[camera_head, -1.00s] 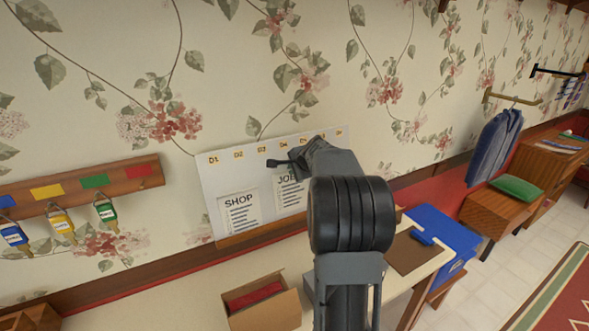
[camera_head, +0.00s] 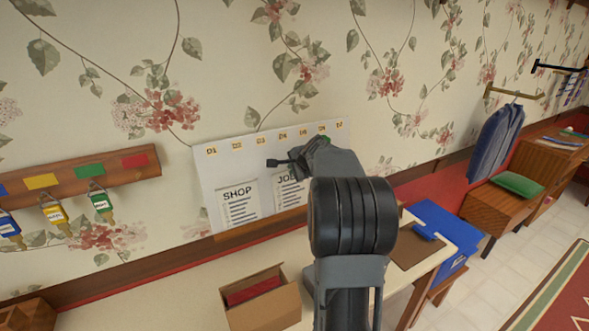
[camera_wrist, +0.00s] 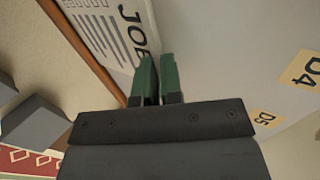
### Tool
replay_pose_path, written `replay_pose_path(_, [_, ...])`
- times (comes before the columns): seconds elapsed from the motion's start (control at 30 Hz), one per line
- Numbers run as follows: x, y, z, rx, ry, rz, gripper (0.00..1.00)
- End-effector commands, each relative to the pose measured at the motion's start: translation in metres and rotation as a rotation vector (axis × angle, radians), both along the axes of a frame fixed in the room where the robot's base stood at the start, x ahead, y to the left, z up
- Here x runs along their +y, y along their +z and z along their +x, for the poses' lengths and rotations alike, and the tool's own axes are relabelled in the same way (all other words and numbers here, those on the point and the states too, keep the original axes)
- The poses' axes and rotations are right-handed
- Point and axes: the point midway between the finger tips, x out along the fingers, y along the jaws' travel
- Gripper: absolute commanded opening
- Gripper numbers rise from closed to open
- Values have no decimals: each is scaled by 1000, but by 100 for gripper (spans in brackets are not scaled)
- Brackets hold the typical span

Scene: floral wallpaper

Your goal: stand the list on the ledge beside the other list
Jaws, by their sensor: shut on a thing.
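The list marked SHOP (camera_head: 238,206) stands on the wooden ledge (camera_head: 245,229), against a white board (camera_head: 215,166) with labels along its top. The list marked JOB, its last letters hidden, (camera_head: 288,191) is upright to its right, a narrow gap apart.
Tagged keys (camera_head: 52,212) hang on a wooden rack (camera_head: 105,180) at left. An open cardboard box (camera_head: 263,309) holding something red sits on the counter below. A brown clipboard-like panel (camera_head: 414,250) and a blue bin (camera_head: 450,232) are at right. The board right of the lists is partly hidden by my arm.

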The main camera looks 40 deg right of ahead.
Motion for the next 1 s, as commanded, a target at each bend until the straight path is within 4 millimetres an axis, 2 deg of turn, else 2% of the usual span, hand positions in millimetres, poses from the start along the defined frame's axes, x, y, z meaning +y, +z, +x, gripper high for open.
replay_pose_path(0.3, [0,-1,0,-1,0,0,0])
replay_pose_path(0.33, [0,-1,0,0,0,0,7])
replay_pose_path(0.63, [0,-1,0,0,0,0,36])
replay_pose_path(0.87, [0,-1,-1,0,0,0,36])
replay_pose_path(1.0, [1,5,-7,-2,-2,-2,36])
